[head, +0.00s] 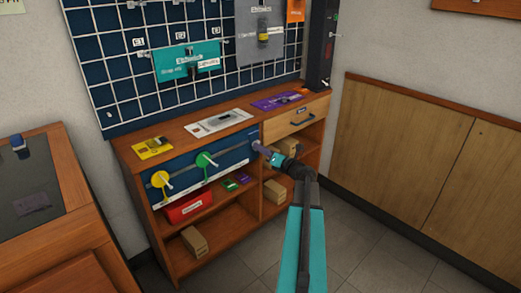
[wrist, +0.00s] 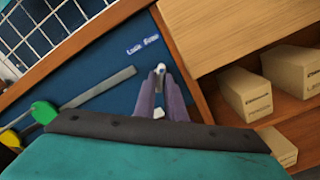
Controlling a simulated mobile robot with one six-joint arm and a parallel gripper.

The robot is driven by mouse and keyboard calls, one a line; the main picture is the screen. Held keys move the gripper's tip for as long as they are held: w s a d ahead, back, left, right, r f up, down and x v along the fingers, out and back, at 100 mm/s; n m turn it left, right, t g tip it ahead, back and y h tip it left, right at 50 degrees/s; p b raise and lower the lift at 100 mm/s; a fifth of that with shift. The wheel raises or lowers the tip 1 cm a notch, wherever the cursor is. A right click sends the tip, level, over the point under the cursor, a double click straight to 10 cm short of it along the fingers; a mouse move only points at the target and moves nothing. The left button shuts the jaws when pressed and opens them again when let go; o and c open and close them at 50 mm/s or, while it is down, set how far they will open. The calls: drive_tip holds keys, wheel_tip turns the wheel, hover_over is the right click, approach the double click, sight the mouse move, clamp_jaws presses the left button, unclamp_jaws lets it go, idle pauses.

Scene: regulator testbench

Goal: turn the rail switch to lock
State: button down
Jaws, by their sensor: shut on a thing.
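The blue front panel (head: 228,147) of the wooden bench carries a grey rail, with a yellow disc (head: 160,179) and a green disc (head: 203,160), each with a pale handle. My gripper (head: 259,147) is at the panel's right end. In the wrist view, my gripper (wrist: 162,92) is shut on the rail switch (wrist: 161,69), whose pale tip shows between the purple fingers. The fingers hide most of the switch, and its exact angle is unclear.
A drawer (head: 297,118) with a dark handle is right of the panel. Shelves below hold cardboard boxes (head: 275,192) and a red bin (head: 188,205). Yellow, white and purple plates lie on the bench top. The floor (head: 350,240) in front is clear.

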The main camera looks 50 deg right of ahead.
drive_tip(key=shift+d+f+n+b, duration=0.1)
drive_tip(key=shift+n+b, duration=3.1)
drive_tip(key=shift+n, duration=4.9)
drive_tip(key=c, duration=1.8)
unclamp_jaws()
drive_tip(key=shift+s, duration=0.1)
drive_tip(key=s+p, duration=0.1)
drive_tip(key=s, duration=0.3)
drive_tip(key=s+p, duration=0.1)
drive_tip(key=s, duration=0.4)
drive_tip(key=s+a+p, duration=0.1)
drive_tip(key=s, duration=0.3)
drive_tip(key=shift+s, duration=0.35)
